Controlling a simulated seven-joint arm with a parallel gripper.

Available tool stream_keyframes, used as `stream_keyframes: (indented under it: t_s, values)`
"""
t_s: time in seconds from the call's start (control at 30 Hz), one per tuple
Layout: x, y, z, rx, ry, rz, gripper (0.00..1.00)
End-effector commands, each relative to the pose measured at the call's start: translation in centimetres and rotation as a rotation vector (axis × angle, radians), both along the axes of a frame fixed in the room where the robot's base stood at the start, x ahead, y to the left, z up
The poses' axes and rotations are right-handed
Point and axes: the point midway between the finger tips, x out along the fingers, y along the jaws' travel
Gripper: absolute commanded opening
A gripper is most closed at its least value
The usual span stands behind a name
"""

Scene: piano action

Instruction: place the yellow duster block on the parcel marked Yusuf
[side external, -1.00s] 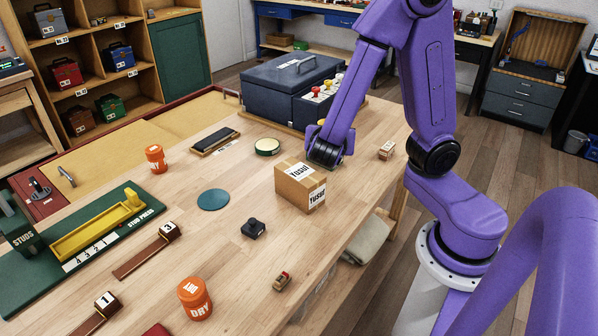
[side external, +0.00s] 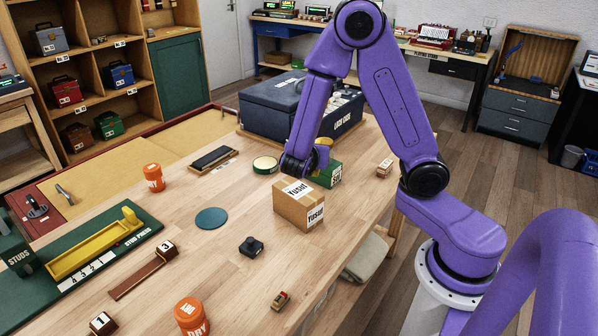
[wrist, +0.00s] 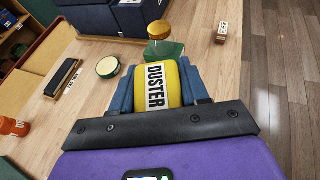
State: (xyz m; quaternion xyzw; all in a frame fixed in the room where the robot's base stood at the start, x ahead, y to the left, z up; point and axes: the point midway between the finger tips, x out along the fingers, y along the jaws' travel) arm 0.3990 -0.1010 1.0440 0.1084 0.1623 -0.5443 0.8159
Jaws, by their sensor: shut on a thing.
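The yellow duster block (wrist: 157,85), labelled DUSTER, is between the blue fingers of my gripper (wrist: 162,92) in the wrist view. The gripper is shut on it. The parcel marked Yusuf (side external: 299,207) is a brown cardboard box with white labels on its top and side, standing on the table in the side view. My wrist is just behind the parcel's upper left edge there. The wrist hides the fingers, so I cannot tell whether block and parcel touch. The parcel cannot be made out in the wrist view.
A green box (side external: 329,174) stands close behind the parcel, with a gold round thing above it. A dark blue case (side external: 275,108) is farther back. A green-rimmed round tin (side external: 265,164), teal disc (side external: 211,218) and small black object (side external: 251,246) lie left. Bare table surrounds the disc.

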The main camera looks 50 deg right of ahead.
Motion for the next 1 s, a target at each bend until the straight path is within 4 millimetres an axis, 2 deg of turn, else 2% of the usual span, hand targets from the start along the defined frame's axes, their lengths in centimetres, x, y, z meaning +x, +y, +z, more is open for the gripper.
stream_keyframes:
  t_s: [0.03, 0.4, 0.67, 0.9, 1.0]
  values:
    - [0.8, -0.4, -0.6, -0.002, 0.002, -0.004, 0.12]
    - [4.2, -1.2, -4.9, -0.002, 0.001, -0.001, 0.12]
    - [5.2, -1.4, -6.1, 0.0, 0.001, -0.002, 0.12]
    - [5.3, -1.4, -8.7, -0.002, 0.003, -0.001, 0.12]
    - [5.3, -1.4, -9.2, -0.002, 0.001, -0.001, 0.12]
